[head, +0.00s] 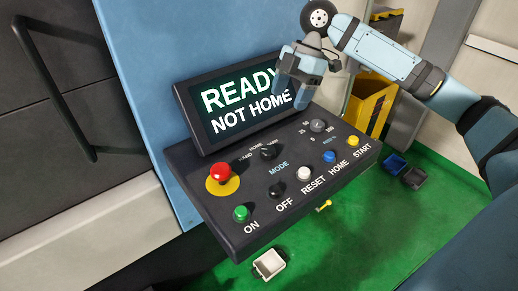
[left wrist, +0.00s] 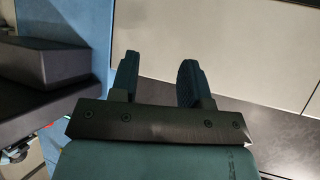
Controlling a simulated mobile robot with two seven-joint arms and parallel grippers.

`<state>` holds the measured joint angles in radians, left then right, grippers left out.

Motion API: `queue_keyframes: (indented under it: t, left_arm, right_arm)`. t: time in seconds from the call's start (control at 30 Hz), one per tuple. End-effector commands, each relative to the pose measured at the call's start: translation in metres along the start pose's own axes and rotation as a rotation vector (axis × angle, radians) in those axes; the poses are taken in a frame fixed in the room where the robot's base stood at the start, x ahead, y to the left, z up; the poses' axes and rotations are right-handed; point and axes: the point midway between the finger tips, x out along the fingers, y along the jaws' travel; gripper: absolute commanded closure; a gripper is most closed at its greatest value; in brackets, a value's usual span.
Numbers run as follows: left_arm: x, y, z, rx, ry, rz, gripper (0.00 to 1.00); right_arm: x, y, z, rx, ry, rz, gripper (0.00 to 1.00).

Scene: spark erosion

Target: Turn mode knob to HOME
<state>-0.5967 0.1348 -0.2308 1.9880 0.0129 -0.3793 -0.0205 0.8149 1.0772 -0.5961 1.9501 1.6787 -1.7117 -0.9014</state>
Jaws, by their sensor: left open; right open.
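The mode knob (head: 269,152) is a small black knob on the sloped top of the dark control console (head: 232,181). It sits above the MODE label, with HAND and HOME lettering around it; its exact pointing is too small to tell. The screen (head: 243,99) reads READY, NOT HOME. My right gripper (head: 295,88) is open and empty, hanging in front of the screen's right part, above and right of the knob and apart from it. My left gripper (left wrist: 158,77) is open and empty in the left wrist view, and out of the head view.
The console also bears a red mushroom button (head: 220,170), a grey dial (head: 318,125), and green, black, white, blue HOME (head: 329,156) and yellow buttons. Blue (head: 396,165) and black bins and a white box (head: 269,263) stand nearby.

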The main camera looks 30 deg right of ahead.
Motion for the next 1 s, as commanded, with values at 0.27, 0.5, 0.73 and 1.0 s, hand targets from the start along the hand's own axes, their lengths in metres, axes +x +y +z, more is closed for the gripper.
queue_keyframes:
  t: [0.27,0.5,0.73,1.0]
  left_arm:
    - [-0.004,0.008,0.016,-0.003,-0.018,0.015,0.57]
    - [-0.005,0.005,0.010,-0.001,-0.009,0.010,0.57]
    - [-0.004,0.003,0.008,0.001,-0.007,0.006,0.57]
    - [-0.003,0.003,0.011,0.001,-0.014,0.005,0.57]
  right_arm:
    - [0.025,0.000,0.003,0.000,-0.001,-0.002,0.32]
    - [0.075,-0.001,0.003,0.000,0.000,-0.004,0.32]
    - [0.119,-0.001,0.003,-0.001,0.000,-0.002,0.32]
    - [0.144,0.000,0.003,0.000,-0.001,0.001,0.32]
